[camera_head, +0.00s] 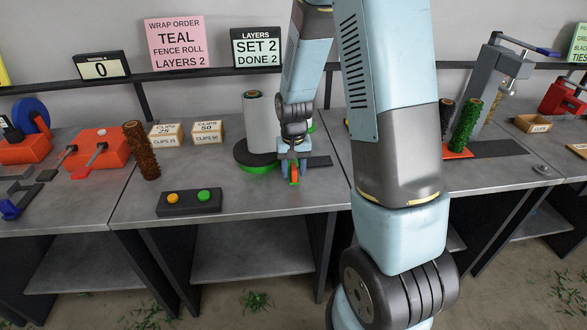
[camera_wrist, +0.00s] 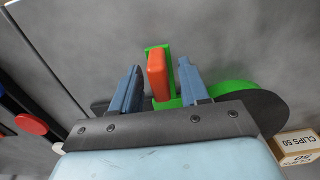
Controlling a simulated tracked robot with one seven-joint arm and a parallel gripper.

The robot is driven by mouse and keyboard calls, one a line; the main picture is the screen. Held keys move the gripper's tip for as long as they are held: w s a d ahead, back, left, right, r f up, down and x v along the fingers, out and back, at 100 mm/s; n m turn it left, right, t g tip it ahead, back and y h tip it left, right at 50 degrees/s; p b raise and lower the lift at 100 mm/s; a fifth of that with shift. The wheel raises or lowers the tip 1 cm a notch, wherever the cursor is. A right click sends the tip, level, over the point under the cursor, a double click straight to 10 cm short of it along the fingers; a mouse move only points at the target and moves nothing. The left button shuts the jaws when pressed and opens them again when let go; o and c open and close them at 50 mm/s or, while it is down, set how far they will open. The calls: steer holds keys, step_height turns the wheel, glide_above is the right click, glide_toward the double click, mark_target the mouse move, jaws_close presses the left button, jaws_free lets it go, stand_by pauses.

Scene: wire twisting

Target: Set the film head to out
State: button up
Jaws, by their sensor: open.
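My gripper (camera_head: 292,170) points down over the bench, just right of the black turntable. In the wrist view its two blue-grey fingers (camera_wrist: 160,66) are apart, with an orange block (camera_wrist: 158,75) between them. The block sits against a green bracket (camera_wrist: 150,49); these look like the film head, and I cannot tell its setting. In the head view the orange block (camera_head: 294,175) shows at my fingertips. I cannot tell whether either finger touches it. A grey-white roll (camera_head: 262,125) stands on the black turntable (camera_head: 243,155), which has a green part (camera_head: 262,169) at its front.
A button box (camera_head: 188,202) with orange and green buttons lies in front. CLIPS boxes (camera_head: 165,135) stand left of the turntable, beside a brown roll (camera_head: 141,150). A sign (camera_head: 257,47) reads SET 2, DONE 2; a pink sign (camera_head: 176,43) reads TEAL FENCE ROLL, LAYERS 2.

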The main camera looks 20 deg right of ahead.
steer(key=shift+c, duration=0.4)
jaws_close()
